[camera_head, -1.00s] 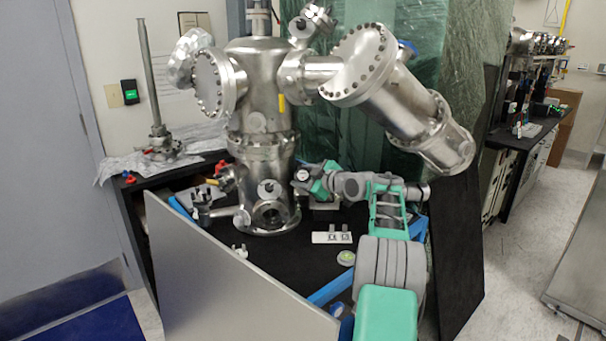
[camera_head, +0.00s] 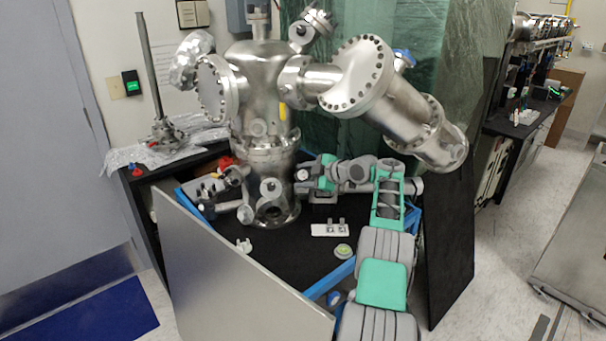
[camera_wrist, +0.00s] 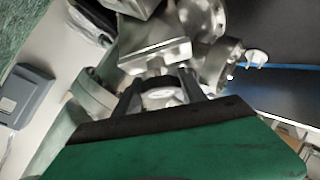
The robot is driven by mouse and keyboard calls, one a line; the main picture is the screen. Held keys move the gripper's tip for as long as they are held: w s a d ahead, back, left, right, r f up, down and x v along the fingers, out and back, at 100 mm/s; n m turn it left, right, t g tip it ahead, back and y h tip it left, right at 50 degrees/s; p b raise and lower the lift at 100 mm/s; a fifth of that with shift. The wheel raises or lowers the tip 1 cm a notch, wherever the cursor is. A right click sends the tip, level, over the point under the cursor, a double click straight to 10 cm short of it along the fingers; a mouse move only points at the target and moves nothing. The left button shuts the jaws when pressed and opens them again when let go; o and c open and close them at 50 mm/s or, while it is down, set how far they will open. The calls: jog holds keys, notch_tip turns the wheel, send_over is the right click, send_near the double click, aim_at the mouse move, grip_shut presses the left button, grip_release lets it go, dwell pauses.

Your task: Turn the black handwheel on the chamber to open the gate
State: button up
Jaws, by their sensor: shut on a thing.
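The steel chamber (camera_head: 262,85) stands upright on a black bench. The black handwheel (camera_wrist: 158,84) shows in the wrist view as a dark rim with a pale centre, between my two fingers. My gripper (camera_wrist: 160,90) is shut on it. In the head view my gripper (camera_head: 306,178) is at the lower right side of the chamber, reaching in from the right. The handwheel is small there and partly hidden by my gripper. I cannot tell from these frames how far the gate is open.
A large angled steel cylinder (camera_head: 400,105) hangs above my arm on the right. A grey panel (camera_head: 235,275) leans at the bench front. A small white block (camera_head: 330,230) and a round green-topped piece (camera_head: 343,251) lie on the bench.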

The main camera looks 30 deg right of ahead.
aim_at(307, 176)
jog(key=shift+f, duration=0.1)
jog(key=o, duration=1.4)
jog(key=shift+c, duration=0.2)
jog(key=b+v, duration=0.2)
jog(key=v, duration=0.5)
jog(key=shift+s+d, duration=0.1)
jog(key=shift+s, duration=0.05)
jog(key=shift+s+r, duration=0.2)
jog(key=shift+r, duration=0.05)
